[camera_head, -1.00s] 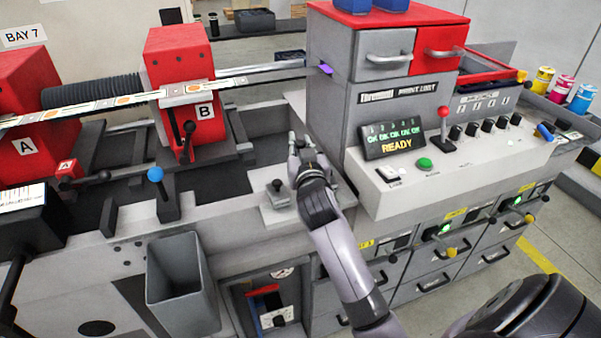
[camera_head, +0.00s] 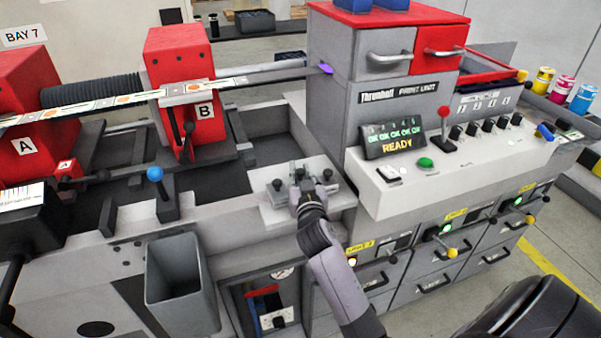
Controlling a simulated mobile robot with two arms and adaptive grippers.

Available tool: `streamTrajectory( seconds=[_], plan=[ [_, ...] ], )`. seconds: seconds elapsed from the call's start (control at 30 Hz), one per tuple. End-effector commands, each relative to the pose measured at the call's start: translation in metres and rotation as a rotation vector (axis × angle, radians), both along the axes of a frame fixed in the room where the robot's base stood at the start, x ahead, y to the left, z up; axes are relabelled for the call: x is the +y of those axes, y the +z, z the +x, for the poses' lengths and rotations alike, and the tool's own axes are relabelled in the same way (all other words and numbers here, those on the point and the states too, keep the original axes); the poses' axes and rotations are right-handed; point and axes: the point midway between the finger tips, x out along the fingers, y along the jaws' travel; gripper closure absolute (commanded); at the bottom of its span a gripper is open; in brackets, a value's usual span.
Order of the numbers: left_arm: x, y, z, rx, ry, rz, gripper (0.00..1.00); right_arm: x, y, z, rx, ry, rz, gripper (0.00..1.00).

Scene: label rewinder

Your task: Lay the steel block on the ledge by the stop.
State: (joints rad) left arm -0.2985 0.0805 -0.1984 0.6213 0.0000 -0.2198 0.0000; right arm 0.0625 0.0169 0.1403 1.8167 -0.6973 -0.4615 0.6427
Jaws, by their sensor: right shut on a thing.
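My right gripper (camera_head: 299,170) is low over the pale ledge plate (camera_head: 277,216) in front of the print unit. It is shut on what appears to be the steel block; the wrist and fingers hide most of it. Whether the block touches the plate cannot be told. Small grey fittings with black knobs stand on the plate on both sides of the gripper, a left one (camera_head: 277,188) and a right one (camera_head: 327,176). Which part is the stop is not clear. My left gripper is not in view.
The grey print unit with its sloped control panel (camera_head: 385,205) rises close on the right of the gripper. Red block B (camera_head: 183,60) and a blue-knobbed lever (camera_head: 155,175) are to the left. An open grey bin (camera_head: 180,280) hangs in front.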

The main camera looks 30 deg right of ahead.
Motion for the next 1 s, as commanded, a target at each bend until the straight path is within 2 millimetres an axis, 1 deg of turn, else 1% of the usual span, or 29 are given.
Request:
streamTrajectory(
  seconds=[0.03,0.3,0.57,0.67,0.7,0.77,0.87,1.0],
  plan=[
    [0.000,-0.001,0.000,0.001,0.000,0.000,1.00,0.000,-0.001,0.000,0.000,0.000,0.001,0.79],
    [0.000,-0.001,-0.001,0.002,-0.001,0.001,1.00,0.000,-0.001,0.000,0.001,0.000,0.000,0.61],
    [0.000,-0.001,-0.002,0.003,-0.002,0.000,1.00,0.000,0.000,0.000,0.001,0.000,0.000,0.61],
    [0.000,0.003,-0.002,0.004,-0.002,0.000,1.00,0.000,0.004,0.000,0.000,0.000,-0.001,0.61],
    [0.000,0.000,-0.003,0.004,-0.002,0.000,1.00,0.002,0.000,-0.004,0.002,0.000,0.001,0.61],
    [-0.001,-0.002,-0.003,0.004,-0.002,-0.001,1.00,0.005,0.000,-0.011,0.001,0.001,0.002,0.61],
    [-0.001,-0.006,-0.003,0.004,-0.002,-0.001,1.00,0.013,0.000,-0.028,0.001,0.000,0.003,0.61],
    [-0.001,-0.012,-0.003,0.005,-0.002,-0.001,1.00,0.026,0.001,-0.057,0.001,-0.001,0.005,0.61]
  ],
)
